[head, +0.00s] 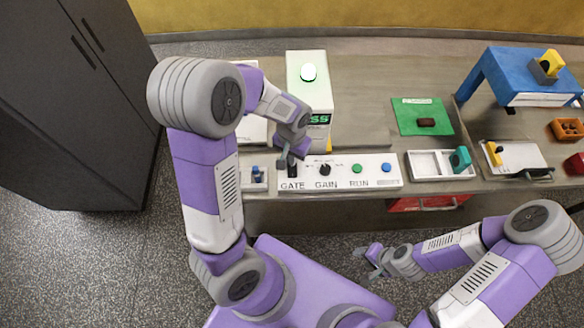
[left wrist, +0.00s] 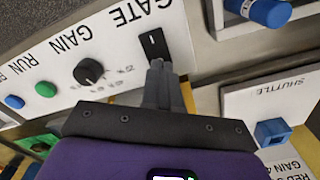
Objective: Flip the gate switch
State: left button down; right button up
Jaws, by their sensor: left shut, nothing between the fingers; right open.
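In the head view the switch (head: 292,171) sits at the panel's left end, partly under my left gripper (head: 286,158). My left gripper is shut and empty. In the left wrist view its fingertips (left wrist: 158,66) are at the lower edge of the switch; I cannot tell whether they touch it. My right gripper (head: 367,262) is open and empty, in front of the table and well away from the panel.
The panel also carries a black GAIN knob (head: 325,169), a green RUN button (head: 357,168) and a blue button (head: 386,167). A blue SHUTTLE control (left wrist: 272,131) is close by. A white machine with a lit green lamp (head: 308,72) stands behind. A white tray (head: 412,165) is right.

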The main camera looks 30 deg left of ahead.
pick_arm(q)
jog(key=shift+f+b, duration=0.75)
jog(key=shift+f, duration=0.2)
pick_arm(e)
jog(key=shift+f, duration=0.75)
pick_arm(q)
jog(key=shift+r, duration=0.15)
pick_arm(e)
jog(key=shift+r, duration=0.15)
pick_arm(q)
notch_tip(320, 180, up, 7)
jog(key=p, duration=0.6)
pick_arm(e)
notch_tip(320, 180, up, 6)
jog(key=shift+f, duration=0.2)
pick_arm(q)
jog(key=shift+s, duration=0.1)
pick_arm(e)
jog(key=shift+s, duration=0.1)
